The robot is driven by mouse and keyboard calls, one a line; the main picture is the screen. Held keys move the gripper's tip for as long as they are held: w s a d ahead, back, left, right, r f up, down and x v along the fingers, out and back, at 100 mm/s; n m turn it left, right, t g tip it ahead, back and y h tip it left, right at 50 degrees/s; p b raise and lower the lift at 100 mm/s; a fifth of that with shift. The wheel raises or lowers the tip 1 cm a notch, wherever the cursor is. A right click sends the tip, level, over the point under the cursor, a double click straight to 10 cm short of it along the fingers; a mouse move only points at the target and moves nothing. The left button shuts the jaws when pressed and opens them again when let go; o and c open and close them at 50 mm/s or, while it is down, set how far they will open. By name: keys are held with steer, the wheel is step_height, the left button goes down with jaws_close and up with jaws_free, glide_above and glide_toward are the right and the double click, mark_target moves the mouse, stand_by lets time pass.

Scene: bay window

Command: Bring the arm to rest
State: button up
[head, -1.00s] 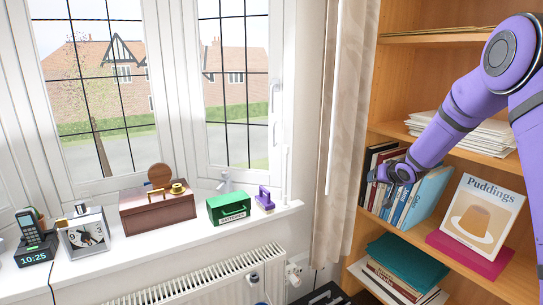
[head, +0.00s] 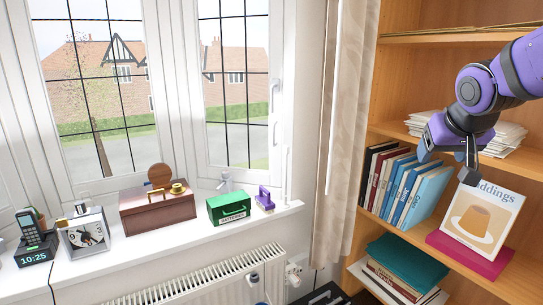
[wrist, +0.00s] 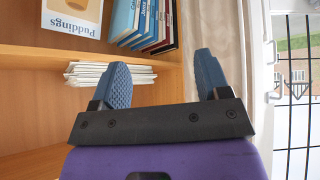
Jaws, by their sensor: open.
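My gripper (head: 446,160) is at the right of the head view, in front of the bookcase and partly covering the top of the Puddings book. Its jaws are apart, with nothing between them. In the wrist view my gripper (wrist: 160,85) shows two blue ridged fingers spread wide, with shelf edge and wall behind them. The row of books (head: 406,190) leans on the middle shelf, left of and below my gripper. The Puddings book (head: 480,218) stands upright on a pink base.
A paper stack (head: 505,138) lies on the shelf behind my gripper. The windowsill holds a phone (head: 35,240), a clock (head: 85,232), a brown box (head: 157,212), a green box (head: 229,208) and a purple object (head: 264,198). A curtain (head: 335,130) hangs left of the bookcase.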

steer(key=s+a+g+y, duration=0.1)
steer(key=s+a, duration=0.1)
steer(key=s, duration=0.8)
steer(key=s+a+f+n+g, duration=0.1)
steer(key=s+a, duration=0.1)
steer(key=s, duration=0.9)
steer(key=shift+f+n+y, duration=0.3)
steer(key=shift+y, duration=0.1)
